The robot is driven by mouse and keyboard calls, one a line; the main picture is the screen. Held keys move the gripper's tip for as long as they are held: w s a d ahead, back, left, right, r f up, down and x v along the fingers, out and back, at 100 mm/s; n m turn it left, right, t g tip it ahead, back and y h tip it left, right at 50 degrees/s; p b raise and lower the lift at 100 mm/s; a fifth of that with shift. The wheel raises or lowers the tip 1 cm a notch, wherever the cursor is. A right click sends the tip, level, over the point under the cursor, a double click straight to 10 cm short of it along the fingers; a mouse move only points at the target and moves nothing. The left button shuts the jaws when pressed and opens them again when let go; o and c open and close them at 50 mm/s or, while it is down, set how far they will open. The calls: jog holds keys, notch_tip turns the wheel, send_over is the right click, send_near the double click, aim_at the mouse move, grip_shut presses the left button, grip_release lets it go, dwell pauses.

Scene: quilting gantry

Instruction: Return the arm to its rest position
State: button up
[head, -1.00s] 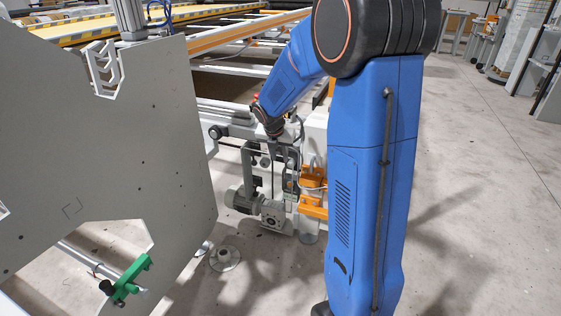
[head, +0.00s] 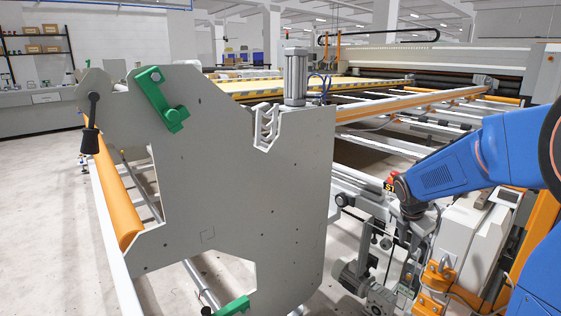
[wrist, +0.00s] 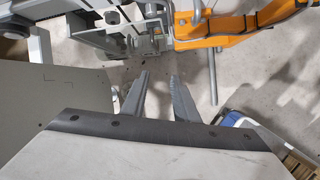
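My gripper (wrist: 158,82) shows in the wrist view as two grey fingers standing apart, with nothing between them. In the head view my blue arm reaches in from the right edge, its forearm running left to a dark wrist with a red and yellow marking. The gripper hangs below that wrist, right of the big grey side plate (head: 235,170). Its fingers are hard to pick out against the machine parts there, so the head view does not show how close they are to them.
A grey motor (head: 351,278) and an orange bracket (head: 438,276) sit low beside my gripper. The orange bracket also shows at the top of the wrist view (wrist: 235,32). An orange roller (head: 116,195) lies at left. Bare floor (head: 45,195) is free at far left.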

jog(key=s+a+r+m+y, duration=0.1)
jog(key=s+a+r+m, duration=0.1)
jog(key=s+a+m, duration=0.2)
jog(key=s+a+r+m+t+y, duration=0.1)
jog(key=s+a+m, duration=0.4)
jog(key=s+m, duration=0.6)
jog(key=s+a+r+m+y, duration=0.1)
jog(key=s+a+r+m, duration=0.2)
jog(key=s+m, duration=0.4)
jog(key=s+a, duration=0.1)
jog(key=s, duration=0.8)
jog(key=shift+s+a+r+m, duration=0.2)
jog(key=shift+s+a+m, duration=0.05)
jog(key=shift+s+m, duration=0.05)
